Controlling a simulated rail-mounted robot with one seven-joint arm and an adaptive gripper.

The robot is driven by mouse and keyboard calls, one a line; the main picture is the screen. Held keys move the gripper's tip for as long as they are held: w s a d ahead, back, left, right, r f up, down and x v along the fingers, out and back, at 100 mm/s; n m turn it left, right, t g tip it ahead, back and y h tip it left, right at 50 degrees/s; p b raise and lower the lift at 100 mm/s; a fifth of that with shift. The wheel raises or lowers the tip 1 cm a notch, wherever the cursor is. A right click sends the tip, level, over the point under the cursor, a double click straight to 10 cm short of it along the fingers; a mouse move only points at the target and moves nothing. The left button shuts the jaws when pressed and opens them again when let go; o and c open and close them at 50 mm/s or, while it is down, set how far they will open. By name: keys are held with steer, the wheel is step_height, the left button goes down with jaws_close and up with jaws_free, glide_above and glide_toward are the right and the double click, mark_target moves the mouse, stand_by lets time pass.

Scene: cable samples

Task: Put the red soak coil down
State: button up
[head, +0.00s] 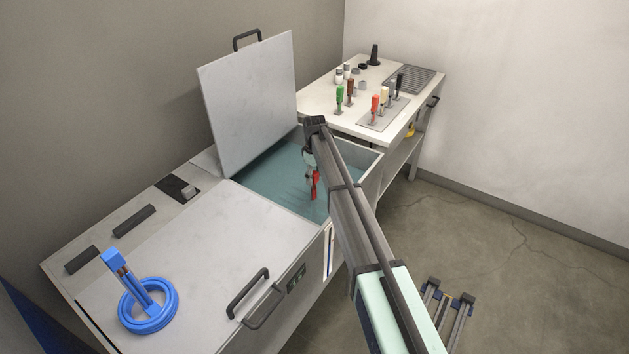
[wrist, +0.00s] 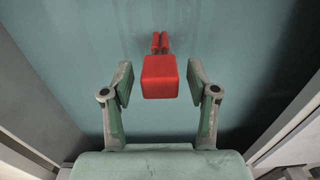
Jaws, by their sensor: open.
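The red soak coil (head: 315,188) shows as a small upright red piece in the open teal tank (head: 268,178). In the wrist view its red block-shaped top (wrist: 160,77) is between my gripper's fingers, with two red prongs above it in the picture. My gripper (wrist: 160,84) is open, with a gap visible on each side of the block, so neither finger touches it. In the head view my gripper (head: 311,173) is low inside the tank, partly hidden by my arm. The lower part of the coil is hidden, and I cannot tell what it rests on.
The tank's raised lid (head: 250,100) stands behind the opening. A closed lid (head: 215,260) in front carries a blue coil (head: 148,308) with an upright handle. A bench (head: 325,98) at the back holds several coloured handles and small jars. The tank walls are close around my gripper.

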step_height(320, 180, up, 10)
steer(key=b, duration=0.3)
steer(key=shift+r, duration=0.15)
steer(key=shift+d, duration=0.15)
